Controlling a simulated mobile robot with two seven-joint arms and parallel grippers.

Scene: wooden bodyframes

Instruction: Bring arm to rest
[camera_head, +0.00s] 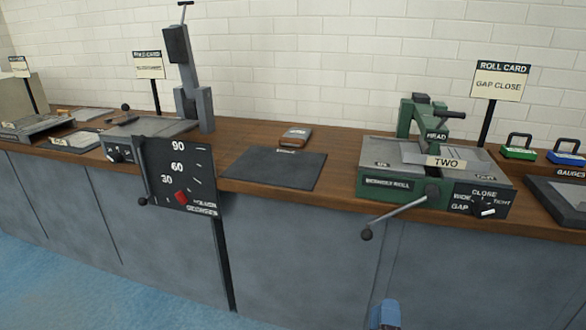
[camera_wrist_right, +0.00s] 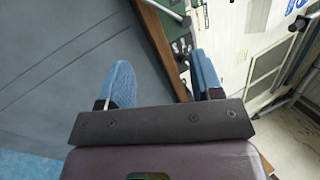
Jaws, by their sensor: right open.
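My right gripper (camera_head: 386,312) shows only as a blue tip at the bottom of the head view, in front of the bench and below its top. In the right wrist view, its two blue fingers (camera_wrist_right: 160,72) are spread apart with nothing between them. The rest of my right arm is out of the head view. My left gripper is in neither view.
The wooden bench (camera_head: 258,135) runs along a white brick wall. A green roll machine (camera_head: 375,184) stands on it, its lever (camera_head: 395,214) jutting over the front edge. A grey dial machine (camera_head: 178,170) stands at left. A dark mat (camera_head: 273,169) lies between them.

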